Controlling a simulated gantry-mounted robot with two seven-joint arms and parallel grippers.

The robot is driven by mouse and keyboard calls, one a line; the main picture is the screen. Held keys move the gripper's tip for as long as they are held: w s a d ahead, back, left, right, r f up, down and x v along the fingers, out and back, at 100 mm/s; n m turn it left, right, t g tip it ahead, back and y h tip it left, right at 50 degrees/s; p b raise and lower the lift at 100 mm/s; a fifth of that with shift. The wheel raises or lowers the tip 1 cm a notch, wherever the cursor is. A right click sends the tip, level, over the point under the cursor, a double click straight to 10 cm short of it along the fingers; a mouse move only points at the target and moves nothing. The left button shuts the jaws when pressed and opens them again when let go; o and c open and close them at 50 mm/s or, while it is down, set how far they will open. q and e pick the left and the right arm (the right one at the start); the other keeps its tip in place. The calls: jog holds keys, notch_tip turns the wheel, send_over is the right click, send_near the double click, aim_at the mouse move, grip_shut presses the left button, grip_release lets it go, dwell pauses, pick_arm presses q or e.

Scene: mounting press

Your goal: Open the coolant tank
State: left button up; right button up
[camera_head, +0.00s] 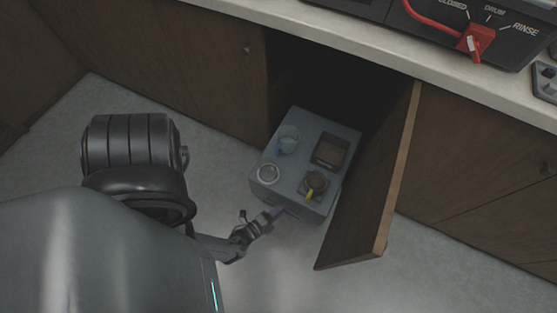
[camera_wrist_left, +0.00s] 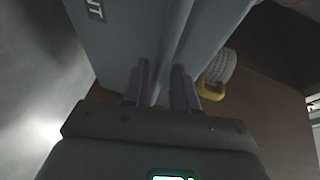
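The coolant tank (camera_head: 295,163) is a grey box, partly out of the open cabinet. Its top carries a dark round cap with a yellow handle (camera_head: 315,183), a white ring (camera_head: 268,173), a bluish clear fitting (camera_head: 288,139) and a dark square part (camera_head: 330,151). My left gripper (camera_head: 278,212) is at the tank's front upper edge. In the left wrist view its fingers (camera_wrist_left: 162,88) stand apart with the tank edge (camera_wrist_left: 168,55) in line with the gap; contact cannot be told. The yellow handle (camera_wrist_left: 212,93) shows just beyond the right finger. My right gripper is out of view.
The cabinet door (camera_head: 375,185) stands open close to the tank's right side. Closed cabinet fronts (camera_head: 475,170) flank the opening. A countertop (camera_head: 350,45) above holds a machine with a red lever (camera_head: 475,42). The floor (camera_head: 285,275) in front is clear.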

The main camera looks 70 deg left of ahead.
pick_arm(q)
jog(key=shift+o, duration=0.9)
jog(key=shift+s, duration=0.15)
jog(key=p+v, duration=0.2)
jog(key=v, duration=0.8)
jog(key=shift+s, duration=0.2)
jog(key=shift+d+r, duration=0.1)
